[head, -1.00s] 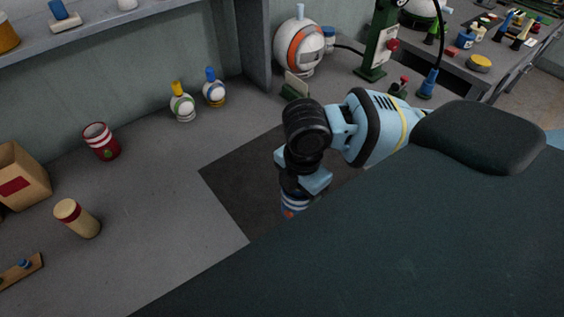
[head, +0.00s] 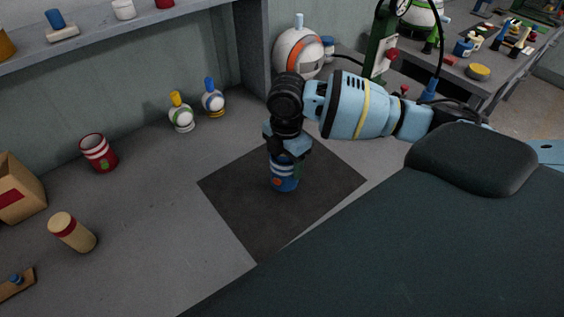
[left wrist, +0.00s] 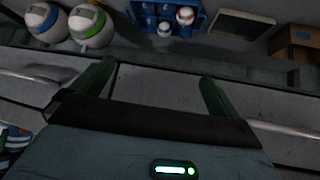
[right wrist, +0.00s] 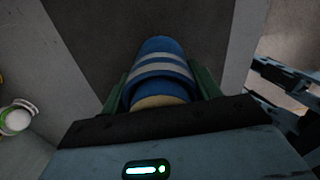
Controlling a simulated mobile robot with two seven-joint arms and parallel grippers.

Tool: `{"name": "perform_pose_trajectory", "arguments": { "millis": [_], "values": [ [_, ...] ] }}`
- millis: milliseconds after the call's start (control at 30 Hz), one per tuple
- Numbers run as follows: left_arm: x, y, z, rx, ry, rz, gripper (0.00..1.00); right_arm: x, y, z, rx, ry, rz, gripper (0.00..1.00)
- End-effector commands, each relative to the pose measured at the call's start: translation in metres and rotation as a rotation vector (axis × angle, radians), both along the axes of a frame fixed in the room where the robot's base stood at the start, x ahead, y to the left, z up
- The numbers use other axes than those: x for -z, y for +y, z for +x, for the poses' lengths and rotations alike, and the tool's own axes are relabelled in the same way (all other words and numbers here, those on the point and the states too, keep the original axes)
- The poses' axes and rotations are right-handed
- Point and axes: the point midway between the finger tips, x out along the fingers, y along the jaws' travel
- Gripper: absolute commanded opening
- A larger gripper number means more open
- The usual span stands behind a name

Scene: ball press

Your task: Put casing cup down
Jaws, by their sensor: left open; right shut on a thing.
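The right wrist view shows the cup (right wrist: 160,68) between the two green fingers, with a tan top near the gripper. My left gripper (left wrist: 155,85) is open and empty in its wrist view; the head view does not show it.
A red cup (head: 98,153), a tan cylinder (head: 72,232) and a cardboard box (head: 18,190) stand on the left. Two round bottles, yellow-topped (head: 181,112) and blue-topped (head: 212,98), stand behind the mat. A green press (head: 383,50) is at the back right. The mat around the cup is clear.

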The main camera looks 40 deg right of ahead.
Motion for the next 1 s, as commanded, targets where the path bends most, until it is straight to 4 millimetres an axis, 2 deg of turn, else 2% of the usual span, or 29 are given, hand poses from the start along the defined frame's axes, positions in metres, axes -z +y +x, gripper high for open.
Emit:
{"name": "perform_pose_trajectory", "arguments": {
  "millis": [133,400,533,767,1000],
  "values": [
    [0.003,0.0,-0.002,0.0,0.006,0.0,1.0,0.002,-0.005,0.015,0.001,0.0,0.0,0.38],
    [0.002,0.0,-0.001,0.001,0.004,0.0,1.0,0.002,-0.007,0.019,0.0,-0.001,0.0,0.38],
    [0.004,0.0,-0.002,0.003,0.007,0.001,1.0,0.003,-0.01,0.027,0.0,-0.001,0.0,0.38],
    [0.004,0.001,-0.002,0.005,0.006,0.003,1.0,0.035,-0.01,0.025,0.0,0.001,-0.002,0.38],
    [0.004,0.001,-0.002,0.005,0.006,0.003,1.0,0.037,-0.01,0.026,0.0,-0.002,-0.001,0.38]
  ]
}}
